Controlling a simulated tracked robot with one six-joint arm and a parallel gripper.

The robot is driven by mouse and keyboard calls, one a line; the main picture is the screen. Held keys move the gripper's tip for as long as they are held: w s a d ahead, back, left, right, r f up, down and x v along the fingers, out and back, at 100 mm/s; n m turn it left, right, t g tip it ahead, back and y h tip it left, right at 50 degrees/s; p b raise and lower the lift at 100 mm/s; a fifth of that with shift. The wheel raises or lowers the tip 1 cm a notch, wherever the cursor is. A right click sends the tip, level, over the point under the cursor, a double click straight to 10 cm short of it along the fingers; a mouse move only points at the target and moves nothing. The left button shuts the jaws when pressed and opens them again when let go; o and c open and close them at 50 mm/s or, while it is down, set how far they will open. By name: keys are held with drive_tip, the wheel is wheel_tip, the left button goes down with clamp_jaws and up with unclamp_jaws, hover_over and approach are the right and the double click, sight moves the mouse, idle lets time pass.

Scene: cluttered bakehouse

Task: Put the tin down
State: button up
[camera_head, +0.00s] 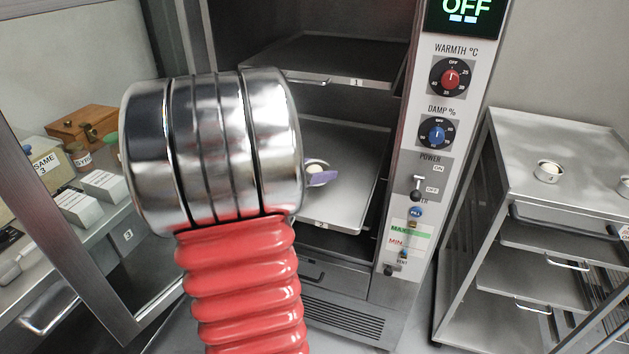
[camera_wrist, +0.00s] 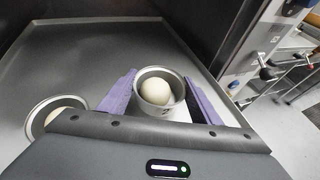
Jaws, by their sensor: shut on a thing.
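In the wrist view my gripper (camera_wrist: 161,88) has its purple fingers on both sides of a small round metal tin (camera_wrist: 160,111) and is shut on it. The tin is upright with a pale dough ball (camera_wrist: 156,91) in it. It is over the metal tray (camera_wrist: 85,55) inside the cabinet; I cannot tell whether its base touches. In the head view a purple finger (camera_head: 323,179) and a tin (camera_head: 316,165) show at the lower tray (camera_head: 345,205). My arm hides the rest of the gripper there.
A second tin with dough (camera_wrist: 38,112) sits on the tray, left of my gripper in the wrist view. The cabinet's upper tray (camera_head: 345,55) is above. The control panel (camera_head: 440,130) reads OFF. A steel rack (camera_head: 580,135) at right carries another tin (camera_head: 548,173).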

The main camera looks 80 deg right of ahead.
drive_tip(key=shift+f, duration=1.4)
drive_tip(key=shift+f, duration=0.1)
drive_tip(key=o, duration=1.1)
drive_tip(key=shift+c, duration=0.2)
drive_tip(key=v, duration=1.2)
